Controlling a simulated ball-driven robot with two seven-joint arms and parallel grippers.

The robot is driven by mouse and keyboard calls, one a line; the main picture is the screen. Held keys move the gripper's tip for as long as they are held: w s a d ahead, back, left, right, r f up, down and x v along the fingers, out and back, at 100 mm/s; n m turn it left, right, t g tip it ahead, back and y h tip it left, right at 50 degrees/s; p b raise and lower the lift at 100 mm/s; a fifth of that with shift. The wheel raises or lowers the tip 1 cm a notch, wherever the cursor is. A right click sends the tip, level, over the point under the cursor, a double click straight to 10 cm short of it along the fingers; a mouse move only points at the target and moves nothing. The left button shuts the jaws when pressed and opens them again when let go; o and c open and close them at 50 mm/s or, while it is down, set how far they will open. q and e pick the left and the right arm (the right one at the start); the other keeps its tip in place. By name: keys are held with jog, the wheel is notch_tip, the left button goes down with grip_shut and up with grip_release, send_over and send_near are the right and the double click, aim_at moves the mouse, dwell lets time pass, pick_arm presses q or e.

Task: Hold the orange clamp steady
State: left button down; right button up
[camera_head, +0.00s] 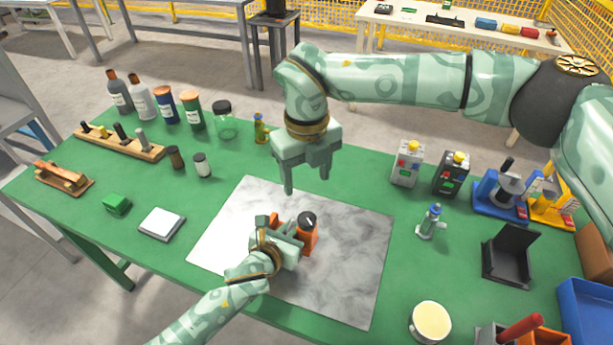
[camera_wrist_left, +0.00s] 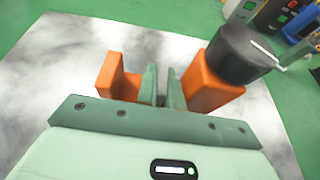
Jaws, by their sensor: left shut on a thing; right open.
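The orange clamp (camera_head: 308,240) stands on the grey marble mat (camera_head: 350,262), with a black knob (camera_head: 307,219) on its right end. In the left wrist view its orange left jaw (camera_wrist_left: 118,80) and orange right block (camera_wrist_left: 205,92) stand apart, with the black knob (camera_wrist_left: 238,54) above the block. My left gripper (camera_wrist_left: 163,88) is shut on the clamp's middle part between these two; the part gripped is mostly hidden by the fingers. My right gripper (camera_head: 307,178) is open and empty, fingers pointing down, above and behind the clamp.
Bottles and jars (camera_head: 190,110) stand at the back left. A wooden rack (camera_head: 120,142), a green block (camera_head: 116,203) and a white-topped pad (camera_head: 162,223) are left of the mat. Testers (camera_head: 407,163), a small valve (camera_head: 432,222) and a black stand (camera_head: 508,258) are right. The mat around the clamp is clear.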

pick_arm(q)
jog(key=c, duration=1.5)
grip_release()
jog(key=shift+o, duration=0.2)
jog(key=shift+s, duration=0.1)
